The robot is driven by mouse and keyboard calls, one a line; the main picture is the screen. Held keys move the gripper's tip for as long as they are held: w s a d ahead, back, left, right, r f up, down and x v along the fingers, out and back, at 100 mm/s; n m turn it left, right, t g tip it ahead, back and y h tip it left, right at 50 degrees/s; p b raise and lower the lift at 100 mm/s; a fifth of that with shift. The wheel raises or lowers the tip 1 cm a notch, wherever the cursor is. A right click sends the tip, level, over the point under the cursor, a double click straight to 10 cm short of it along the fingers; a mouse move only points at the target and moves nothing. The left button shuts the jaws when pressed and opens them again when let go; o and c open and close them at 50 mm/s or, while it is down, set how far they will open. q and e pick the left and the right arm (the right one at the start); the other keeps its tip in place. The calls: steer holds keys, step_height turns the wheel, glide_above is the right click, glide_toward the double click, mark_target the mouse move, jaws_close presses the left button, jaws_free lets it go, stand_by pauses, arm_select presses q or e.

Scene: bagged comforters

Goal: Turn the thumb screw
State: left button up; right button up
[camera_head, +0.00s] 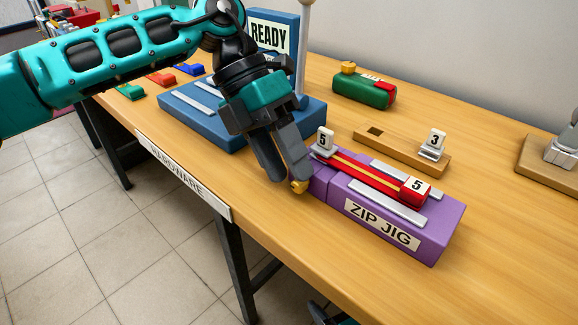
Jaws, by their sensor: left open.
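The purple zip jig (447,232) lies on the wooden table, with a red strip (370,178) with a yellow line along its top. A small gold thumb screw (299,187) sticks out at the jig's left end. My left gripper (290,176) points down over that end with its fingers apart. Its fingertips are right at the thumb screw and partly hide it; I cannot tell whether they touch it. At the bottom edge a dark and teal piece, probably of my right arm, just shows; its jaws cannot be made out.
A blue fixture (175,110) with a READY sign (270,36) stands behind my left gripper. A wooden block (400,152) with a "3" tag and a green pouch (362,92) lie behind the jig. The table's front edge carries a HARDWARE label (183,174).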

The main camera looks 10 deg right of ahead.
arm_select(q)
steer(key=p+v, duration=0.2)
steer(key=v, duration=0.9)
steer(key=shift+r, duration=0.1)
